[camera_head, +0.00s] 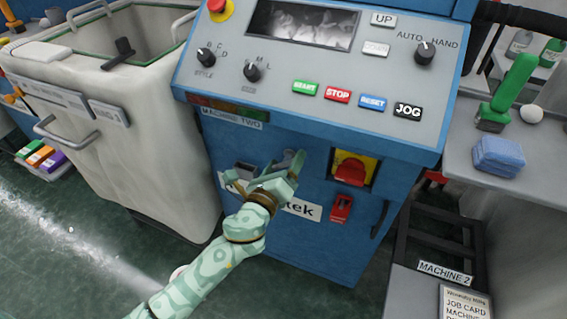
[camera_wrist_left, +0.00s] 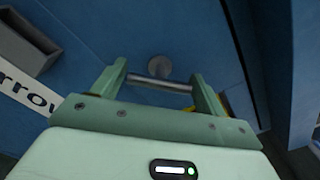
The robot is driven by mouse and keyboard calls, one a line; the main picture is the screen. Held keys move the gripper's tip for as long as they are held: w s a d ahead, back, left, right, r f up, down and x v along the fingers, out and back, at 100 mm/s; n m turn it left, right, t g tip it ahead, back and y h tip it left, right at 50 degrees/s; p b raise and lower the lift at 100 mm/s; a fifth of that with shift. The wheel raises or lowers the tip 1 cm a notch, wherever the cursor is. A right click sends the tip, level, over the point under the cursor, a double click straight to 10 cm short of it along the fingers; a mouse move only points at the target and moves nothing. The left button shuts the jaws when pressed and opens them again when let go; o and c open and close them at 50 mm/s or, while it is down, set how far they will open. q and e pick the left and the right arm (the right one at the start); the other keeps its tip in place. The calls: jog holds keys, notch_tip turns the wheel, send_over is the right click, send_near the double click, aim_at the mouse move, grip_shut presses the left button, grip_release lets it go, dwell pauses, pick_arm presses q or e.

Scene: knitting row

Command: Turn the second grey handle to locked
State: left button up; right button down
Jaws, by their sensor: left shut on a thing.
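The grey handle is on the blue front of the machine (camera_head: 250,152) marked MACHINE TWO. In the left wrist view it is a grey bar (camera_wrist_left: 160,84) in front of a round grey hub (camera_wrist_left: 160,66). My left gripper (camera_head: 285,168) is at the machine front, its fingers on either side of the bar; it also shows in the left wrist view (camera_wrist_left: 161,74). It is shut on the handle, and the bar lies crosswise between the fingertips. In the head view the gripper hides most of the handle. My right gripper is not in view.
A red switch on a yellow plate (camera_head: 350,169) and a red lockout piece (camera_head: 341,208) are right of my gripper. A grey open box (camera_head: 245,170) is on its left. The control panel (camera_head: 300,120) overhangs above. A white bin (camera_head: 150,130) stands left.

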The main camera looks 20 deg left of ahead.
pick_arm(q)
jog(key=n, duration=0.4)
jog(key=shift+n, duration=0.3)
jog(key=shift+n+p, duration=0.5)
jog(key=shift+n, duration=1.8)
jog(key=shift+n+p, duration=0.3)
jog(key=o, duration=0.9)
jog(key=shift+c, duration=0.2)
jog(key=shift+a, duration=0.1)
